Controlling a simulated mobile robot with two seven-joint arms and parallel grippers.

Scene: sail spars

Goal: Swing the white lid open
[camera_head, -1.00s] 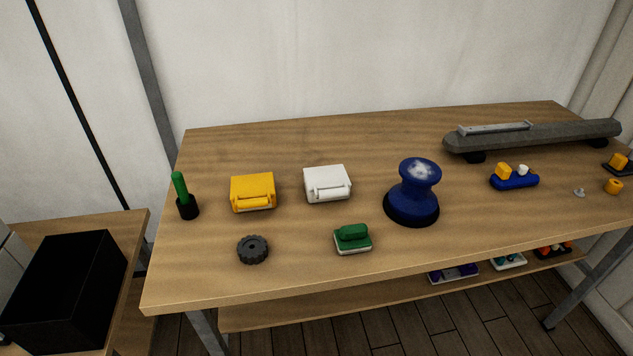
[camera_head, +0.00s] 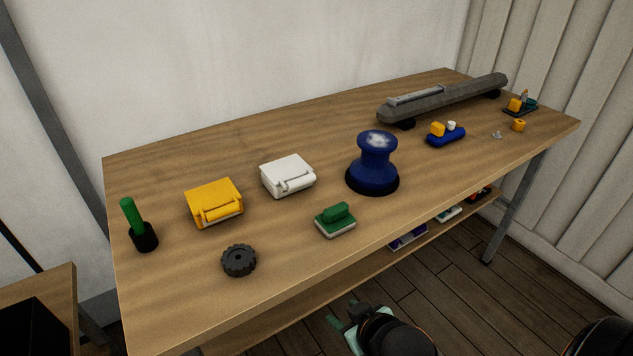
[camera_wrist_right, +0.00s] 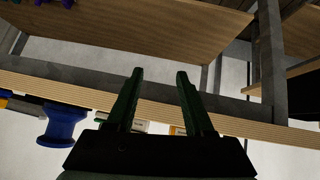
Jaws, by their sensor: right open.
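The white lid (camera_head: 286,168) is on a small white box on the bench, between a yellow lidded box (camera_head: 213,200) and a blue winch-like drum (camera_head: 375,160). It looks closed, with a rounded bar along its front edge. My right gripper (camera_head: 338,322) shows at the bottom of the head view, in front of and below the bench edge, well away from the white box. In the right wrist view its two dark green fingers (camera_wrist_right: 160,72) are apart with nothing between them. My left gripper is not in view.
On the bench (camera_head: 290,240) stand a green-handled block (camera_head: 336,221), a black knobbed wheel (camera_head: 239,261), a green stick in a black cup (camera_head: 138,230) and a long grey spar (camera_head: 445,100). A lower shelf (camera_head: 290,316) runs beneath. The bench behind the white box is clear.

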